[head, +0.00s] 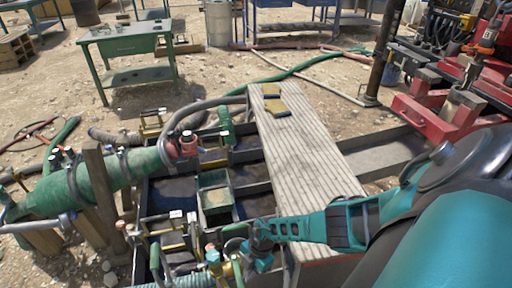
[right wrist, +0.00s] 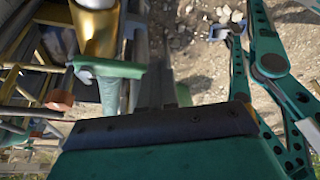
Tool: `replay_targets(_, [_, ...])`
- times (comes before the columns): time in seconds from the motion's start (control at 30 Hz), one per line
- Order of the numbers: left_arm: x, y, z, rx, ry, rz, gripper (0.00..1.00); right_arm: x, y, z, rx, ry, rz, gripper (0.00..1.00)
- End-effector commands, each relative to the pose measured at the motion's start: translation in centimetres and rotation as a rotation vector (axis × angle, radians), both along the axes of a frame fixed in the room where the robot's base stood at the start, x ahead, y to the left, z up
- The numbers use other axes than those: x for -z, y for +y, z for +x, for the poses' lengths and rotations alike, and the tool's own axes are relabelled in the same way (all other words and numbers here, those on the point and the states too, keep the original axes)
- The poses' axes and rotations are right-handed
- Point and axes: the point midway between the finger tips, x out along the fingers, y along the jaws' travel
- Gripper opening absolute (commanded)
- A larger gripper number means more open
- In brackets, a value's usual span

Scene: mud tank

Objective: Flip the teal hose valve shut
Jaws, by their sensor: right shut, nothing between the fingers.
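My right arm reaches in from the right in the head view. Its teal and dark gripper (head: 262,257) is shut and empty, low over the near right part of the mud tank, close to the small valve fittings. A small teal valve piece (head: 214,255) with brass parts seems to stand just left of the fingertips. In the right wrist view a brass cylinder (right wrist: 96,28) has a teal lever-like bar (right wrist: 112,68) across its end, left of the dark gripper body. Whether they touch is unclear. My left gripper is out of view.
A ribbed plank (head: 305,150) with yellow gloves (head: 276,106) lies over the tank, close to my right arm. A thick green hose (head: 85,182) comes in at the left beside wooden posts. Red machinery (head: 430,118) stands right; a green table (head: 125,45) stands behind.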

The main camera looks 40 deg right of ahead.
Motion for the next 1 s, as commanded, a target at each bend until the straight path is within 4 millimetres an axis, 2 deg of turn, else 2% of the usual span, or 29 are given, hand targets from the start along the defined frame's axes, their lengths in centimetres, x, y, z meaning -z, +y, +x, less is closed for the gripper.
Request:
replay_targets(0.27, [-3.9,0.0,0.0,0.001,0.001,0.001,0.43,-5.7,-2.1,0.0,-0.001,0.000,-0.001,0.00])
replay_targets(0.3, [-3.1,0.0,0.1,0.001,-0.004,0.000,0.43,-5.1,-2.1,0.0,-0.001,-0.002,0.000,0.00])
replay_targets(0.33, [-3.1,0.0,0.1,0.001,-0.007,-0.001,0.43,-5.3,-2.3,0.0,-0.002,-0.002,0.000,0.00])
replay_targets(0.7, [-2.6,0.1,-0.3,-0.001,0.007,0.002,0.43,-9.9,-3.9,-0.1,-0.002,-0.001,0.000,0.00])
replay_targets(1.0, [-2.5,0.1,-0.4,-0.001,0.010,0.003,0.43,-11.6,-4.5,-0.1,0.000,0.002,0.002,0.00])
